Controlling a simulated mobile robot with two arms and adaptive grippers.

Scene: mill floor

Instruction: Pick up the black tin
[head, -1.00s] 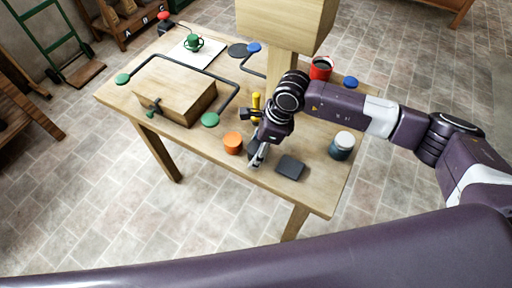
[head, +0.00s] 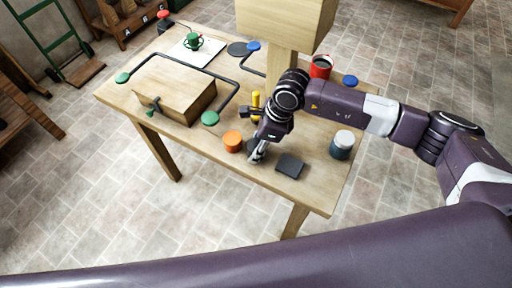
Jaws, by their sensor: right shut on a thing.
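My right gripper (head: 258,154) is low over the front of the wooden table (head: 215,142), between an orange tin (head: 232,141) and a flat dark square pad (head: 290,166). It is shut on a dark thing that looks like the black tin (head: 251,145). The tin is mostly hidden by the fingers and wrist, and I cannot tell whether it touches the table top. My left gripper is not in view.
A dark jar with a white lid (head: 342,144) stands at the right. A yellow object (head: 256,104) stands behind the wrist.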

